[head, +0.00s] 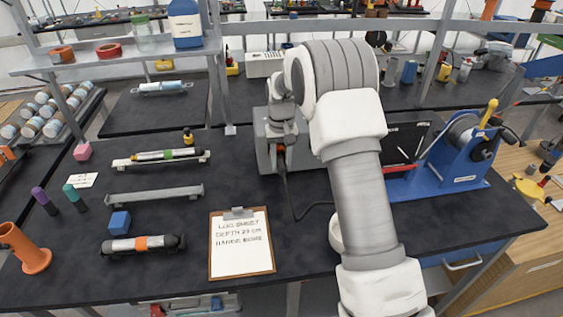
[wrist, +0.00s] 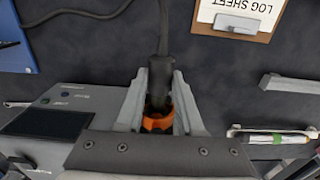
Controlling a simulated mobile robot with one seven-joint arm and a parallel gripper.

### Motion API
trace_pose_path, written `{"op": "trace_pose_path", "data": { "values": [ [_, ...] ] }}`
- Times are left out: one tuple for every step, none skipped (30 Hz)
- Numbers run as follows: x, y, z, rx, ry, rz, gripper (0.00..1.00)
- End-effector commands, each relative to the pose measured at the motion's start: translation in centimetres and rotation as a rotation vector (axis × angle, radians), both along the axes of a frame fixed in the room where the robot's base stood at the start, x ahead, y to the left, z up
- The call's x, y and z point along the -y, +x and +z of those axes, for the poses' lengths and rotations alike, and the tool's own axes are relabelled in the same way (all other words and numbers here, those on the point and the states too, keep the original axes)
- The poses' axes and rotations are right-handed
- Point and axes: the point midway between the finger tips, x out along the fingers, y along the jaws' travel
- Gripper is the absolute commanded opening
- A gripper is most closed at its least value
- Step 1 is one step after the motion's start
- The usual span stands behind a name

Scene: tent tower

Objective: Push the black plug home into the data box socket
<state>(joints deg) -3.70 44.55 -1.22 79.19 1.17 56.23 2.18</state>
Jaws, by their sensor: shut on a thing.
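The black plug (wrist: 158,90) is between the two fingers of my gripper (wrist: 161,97) in the wrist view, and my gripper is shut on it. Its black cable (wrist: 163,28) runs away toward the top of that view. An orange ring (wrist: 156,122) shows at the plug's end, between the fingers; I cannot tell how deep the plug sits in the socket. The grey data box (wrist: 72,97) with a dark screen lies beside my gripper. In the head view the data box (head: 262,153) stands on the bench, and my gripper (head: 281,148) is at its right side, partly hidden.
A clipboard log sheet (head: 240,243) lies in front of the data box. A blue winch stand (head: 440,165) is to the right. Tube samples on cradles (head: 158,157) are to the left. The cable (head: 294,200) trails over the dark bench top.

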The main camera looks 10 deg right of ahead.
Motion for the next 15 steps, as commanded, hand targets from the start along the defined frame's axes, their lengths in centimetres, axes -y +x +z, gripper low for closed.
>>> {"op": "trace_pose_path", "data": {
  "values": [
    [0.0,0.1,0.0,-0.001,0.0,0.0,0.0],
    [0.0,0.2,0.0,-0.001,0.0,0.0,0.0],
    [0.0,0.3,0.0,-0.001,0.0,0.0,0.0],
    [0.0,0.4,0.0,-0.001,0.0,0.0,0.0],
    [0.0,0.5,0.0,0.0,0.0,0.0,0.0],
    [0.0,0.6,0.1,0.0,0.0,0.0,0.0],
    [0.0,0.7,0.1,0.001,0.0,0.0,0.0],
    [0.0,0.7,0.1,0.001,0.0,0.0,0.0],
    [0.0,0.8,0.1,0.0,0.0,0.0,0.0],
    [0.0,0.9,0.0,0.0,0.0,0.0,0.0],
    [0.0,1.0,0.0,0.0,0.0,0.0,0.0],
    [0.0,1.1,0.0,0.0,0.0,0.0,0.0],
    [0.0,1.2,0.0,0.0,0.0,0.0,0.0],
    [0.0,1.2,0.0,0.001,0.0,0.0,0.0],
    [0.0,1.3,0.0,0.001,0.0,0.0,0.0]
  ]
}}
